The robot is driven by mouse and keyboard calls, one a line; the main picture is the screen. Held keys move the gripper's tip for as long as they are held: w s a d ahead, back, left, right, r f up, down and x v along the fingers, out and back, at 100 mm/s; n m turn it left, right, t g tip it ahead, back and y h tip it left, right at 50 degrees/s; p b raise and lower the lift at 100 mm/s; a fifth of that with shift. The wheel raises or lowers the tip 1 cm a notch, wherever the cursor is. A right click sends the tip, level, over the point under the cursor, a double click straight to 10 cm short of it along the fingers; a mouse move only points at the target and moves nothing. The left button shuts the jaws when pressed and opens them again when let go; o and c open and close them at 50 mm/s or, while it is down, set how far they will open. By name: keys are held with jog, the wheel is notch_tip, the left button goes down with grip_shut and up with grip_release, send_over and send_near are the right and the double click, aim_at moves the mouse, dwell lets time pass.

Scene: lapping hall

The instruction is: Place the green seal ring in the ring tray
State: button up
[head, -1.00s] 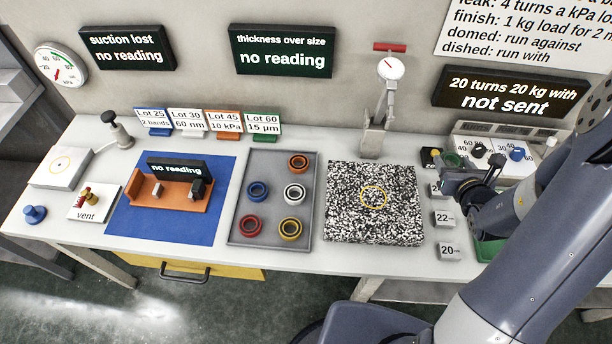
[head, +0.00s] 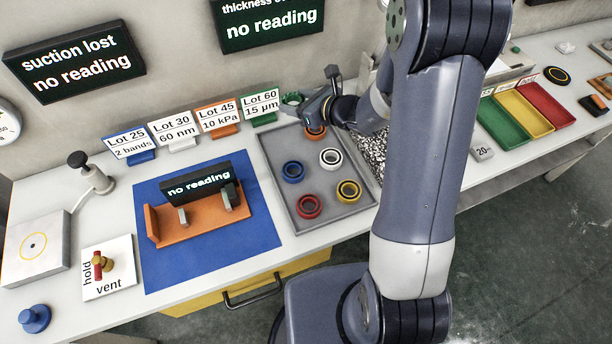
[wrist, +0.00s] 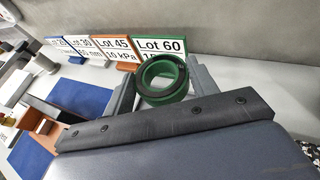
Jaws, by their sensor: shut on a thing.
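The green seal ring (wrist: 163,80) is held between the fingers of my gripper in the wrist view. In the head view the ring (head: 292,99) shows at the tip of my gripper (head: 300,103), in front of the Lot 60 card. My gripper is shut on it, above the back left part of the grey ring tray (head: 277,165). The tray holds an orange ring (head: 315,133) at the back, partly hidden by my gripper, plus a blue ring (head: 293,171), a white ring (head: 330,158), a red ring (head: 308,207) and a yellow ring (head: 348,190).
Lot cards (head: 173,130) stand behind the tray. An orange fixture (head: 195,222) on a blue mat (head: 258,236) is to its left. My arm hides most of the speckled plate (head: 373,150). Green, yellow and red bins (head: 548,103) are at the right.

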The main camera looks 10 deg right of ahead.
aim_at(281, 144)
jog(key=shift+s+a+f+n+g+y+b, duration=0.1)
jog(key=shift+a+f+n+g+y+b, duration=0.55)
jog(key=shift+f, duration=1.5)
jog(key=shift+w+a+f+n+g+b, duration=0.15)
jog(key=shift+a+f, duration=0.9)
jog(key=shift+f, duration=1.15)
jog(key=shift+s+a+f+n+g+y+b, duration=0.15)
jog(key=shift+a+f+n+g+y+b, duration=0.5)
jog(key=shift+f, duration=1.5)
jog(key=shift+a+f+t+h, duration=0.2)
jog(key=shift+t+h, duration=0.1)
jog(key=shift+t, duration=0.05)
jog(key=o, duration=0.7)
jog(key=shift+r, duration=0.1)
jog(key=shift+r+p, duration=0.2)
jog(key=shift+p, duration=0.25)
jog(key=b+v, duration=0.1)
jog(key=v, duration=1.1)
jog(key=shift+f, duration=0.1)
